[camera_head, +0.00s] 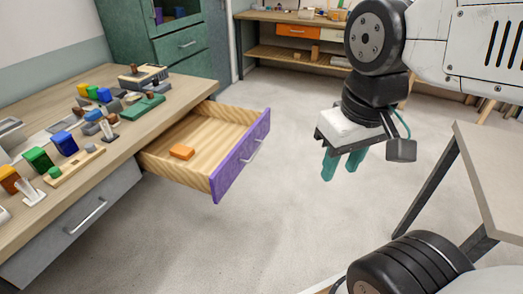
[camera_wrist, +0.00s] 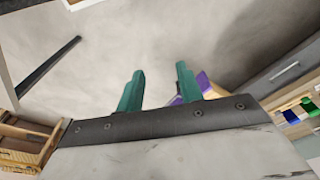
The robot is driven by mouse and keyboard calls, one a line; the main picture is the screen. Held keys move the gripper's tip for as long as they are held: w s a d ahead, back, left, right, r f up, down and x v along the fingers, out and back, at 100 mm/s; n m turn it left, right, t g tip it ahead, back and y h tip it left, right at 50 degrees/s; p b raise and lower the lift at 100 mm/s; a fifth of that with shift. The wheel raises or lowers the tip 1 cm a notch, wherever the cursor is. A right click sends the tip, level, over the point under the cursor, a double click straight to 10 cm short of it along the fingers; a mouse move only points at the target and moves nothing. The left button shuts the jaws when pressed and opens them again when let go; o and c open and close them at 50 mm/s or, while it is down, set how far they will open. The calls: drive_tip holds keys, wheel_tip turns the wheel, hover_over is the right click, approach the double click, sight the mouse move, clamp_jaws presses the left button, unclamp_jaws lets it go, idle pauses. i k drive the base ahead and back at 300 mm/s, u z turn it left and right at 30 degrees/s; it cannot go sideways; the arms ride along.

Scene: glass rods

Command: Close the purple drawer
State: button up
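The purple drawer (camera_head: 240,157) is pulled well out from under the wooden workbench at the left in the head view.
The workbench (camera_head: 190,92) carries several coloured blocks and tools. A grey drawer (camera_head: 75,220) below it is shut. A green cabinet (camera_head: 178,45) and a shelf bench (camera_head: 290,53) stand at the back. A table (camera_head: 490,160) stands at the right. The floor between is clear.

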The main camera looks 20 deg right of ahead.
sight(224, 138)
drive_tip(key=i, duration=0.95)
drive_tip(key=z, duration=1.1)
drive_tip(key=i, duration=0.25)
drive_tip(key=u, duration=0.75)
